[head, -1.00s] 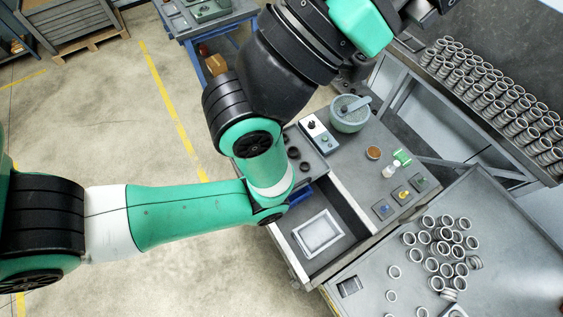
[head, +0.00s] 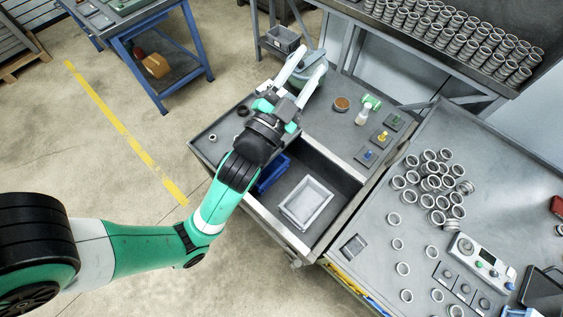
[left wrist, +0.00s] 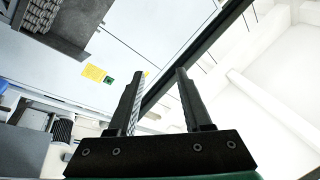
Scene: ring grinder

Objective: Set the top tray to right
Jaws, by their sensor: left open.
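A pale grey rectangular tray (head: 305,204) lies in the open drawer (head: 330,221) under the worktop. A blue tray (head: 272,173) sits beside it at the drawer's left side, partly hidden by my left arm. Whether either tray lies on another is not clear. My left gripper (head: 308,60) is open and empty. It is beyond the drawer, over the worktop's back edge, with its fingers in front of the grey-green bowl. In the left wrist view the open fingers (left wrist: 160,72) have nothing between them. My right gripper is not in view.
The worktop holds small coloured buttons (head: 380,137), a brown round dish (head: 342,103) and a small white bottle (head: 362,117). A grey table (head: 480,220) with loose metal rings stands at the right. A shelf of stacked rings is at the back. Open floor lies at left.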

